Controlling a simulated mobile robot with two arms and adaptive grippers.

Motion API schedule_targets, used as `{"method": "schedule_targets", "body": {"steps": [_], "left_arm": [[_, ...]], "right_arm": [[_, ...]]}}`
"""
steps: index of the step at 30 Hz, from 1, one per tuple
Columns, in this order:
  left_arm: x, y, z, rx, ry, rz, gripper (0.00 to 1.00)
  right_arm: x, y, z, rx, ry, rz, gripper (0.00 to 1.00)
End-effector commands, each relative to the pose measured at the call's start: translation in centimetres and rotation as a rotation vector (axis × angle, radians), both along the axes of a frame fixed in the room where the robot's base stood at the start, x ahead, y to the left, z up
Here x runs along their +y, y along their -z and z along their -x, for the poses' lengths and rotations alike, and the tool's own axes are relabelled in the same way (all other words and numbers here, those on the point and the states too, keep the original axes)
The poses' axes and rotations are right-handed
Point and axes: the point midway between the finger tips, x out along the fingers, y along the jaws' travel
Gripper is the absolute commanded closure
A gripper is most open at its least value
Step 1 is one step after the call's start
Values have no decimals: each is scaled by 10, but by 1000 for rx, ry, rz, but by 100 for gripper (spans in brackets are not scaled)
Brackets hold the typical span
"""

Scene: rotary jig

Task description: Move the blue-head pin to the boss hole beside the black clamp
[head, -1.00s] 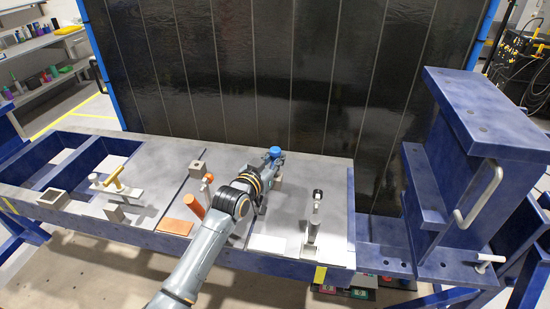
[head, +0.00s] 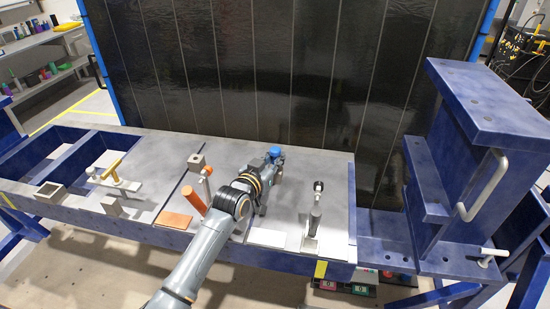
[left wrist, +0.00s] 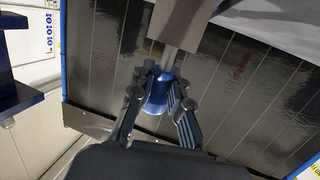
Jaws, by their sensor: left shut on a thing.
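The blue-head pin's blue head (head: 274,151) shows at the tip of my left gripper (head: 271,161). In the left wrist view, my left gripper (left wrist: 160,90) is shut on the blue head (left wrist: 156,99). The pin's grey shank (left wrist: 169,58) runs up to a grey-brown block (left wrist: 185,20); I cannot tell whether its end is inside the block. The black clamp (head: 315,214) stands on the plate to the right of my arm, its handle dark. A small boss block (head: 278,179) is partly hidden behind my gripper. My right gripper is not in view.
An orange-handled clamp (head: 193,204) and a boss block (head: 196,162) stand left of my arm. A large blue beam (head: 440,200) with a handle rises at the right. A dark panel (head: 260,70) stands behind the table.

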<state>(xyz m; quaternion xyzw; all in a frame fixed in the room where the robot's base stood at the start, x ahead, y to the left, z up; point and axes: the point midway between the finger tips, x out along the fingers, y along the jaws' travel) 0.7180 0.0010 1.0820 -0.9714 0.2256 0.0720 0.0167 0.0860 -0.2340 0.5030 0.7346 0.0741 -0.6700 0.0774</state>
Motion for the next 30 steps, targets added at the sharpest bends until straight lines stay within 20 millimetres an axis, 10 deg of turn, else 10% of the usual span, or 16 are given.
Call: {"method": "schedule_targets", "body": {"steps": [2, 3, 6, 20, 30], "left_arm": [[0, 4, 0, 0, 0, -1, 100], [0, 3, 0, 1, 0, -2, 77], [0, 4, 0, 2, 0, -2, 57], [4, 7, 9, 9, 1, -3, 56], [31, -4, 63, 6, -1, -4, 56]], "right_arm": [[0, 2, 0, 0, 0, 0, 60], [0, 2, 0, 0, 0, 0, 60], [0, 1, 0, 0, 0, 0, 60], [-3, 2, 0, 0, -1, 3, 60], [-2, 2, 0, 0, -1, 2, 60]]}}
